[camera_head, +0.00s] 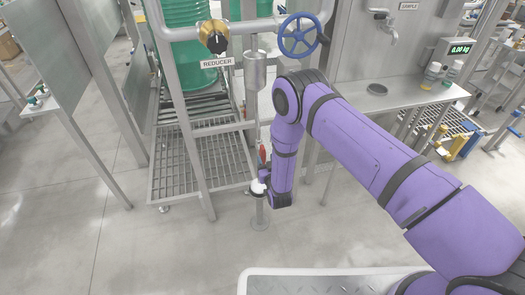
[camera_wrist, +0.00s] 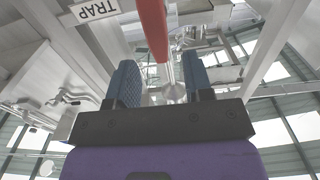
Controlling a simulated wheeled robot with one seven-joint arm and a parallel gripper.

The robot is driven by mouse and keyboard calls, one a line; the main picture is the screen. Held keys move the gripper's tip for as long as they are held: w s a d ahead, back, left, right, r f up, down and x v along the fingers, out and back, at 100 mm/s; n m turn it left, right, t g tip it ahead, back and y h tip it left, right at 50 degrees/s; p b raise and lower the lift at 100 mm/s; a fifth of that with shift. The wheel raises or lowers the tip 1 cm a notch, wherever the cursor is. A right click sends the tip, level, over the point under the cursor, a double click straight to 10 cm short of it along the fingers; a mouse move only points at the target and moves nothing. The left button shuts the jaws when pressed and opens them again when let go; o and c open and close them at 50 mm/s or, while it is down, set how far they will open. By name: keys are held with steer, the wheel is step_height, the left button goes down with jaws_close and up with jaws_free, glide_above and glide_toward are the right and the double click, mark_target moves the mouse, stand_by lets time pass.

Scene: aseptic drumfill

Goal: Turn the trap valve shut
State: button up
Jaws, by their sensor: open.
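The trap valve shows a red lever (camera_head: 262,152) in the head view, upright beside the lower steam trap pipework, just left of my forearm. In the wrist view the red lever (camera_wrist: 153,27) runs down from the top edge to a silver metal part (camera_wrist: 169,74) that appears between my two blue finger pads. My gripper (camera_wrist: 159,78) is open around that line of sight, and no contact with the lever shows. In the head view my gripper (camera_head: 265,177) is low beside the lever, mostly hidden by my wrist. A TRAP sign (camera_wrist: 93,9) is at the wrist view's upper left.
A grey metal frame with a REDUCER sign (camera_head: 217,63) and a black-and-gold knob (camera_head: 213,37) stands left. A blue handwheel (camera_head: 299,36) is above my arm. A silver cylinder (camera_head: 255,70) hangs on the pipe. A steel bench (camera_head: 400,95) is right. Open floor lies left.

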mark_target(264, 153)
steer(key=x, duration=0.5)
steer(key=shift+w, duration=0.4)
jaws_close()
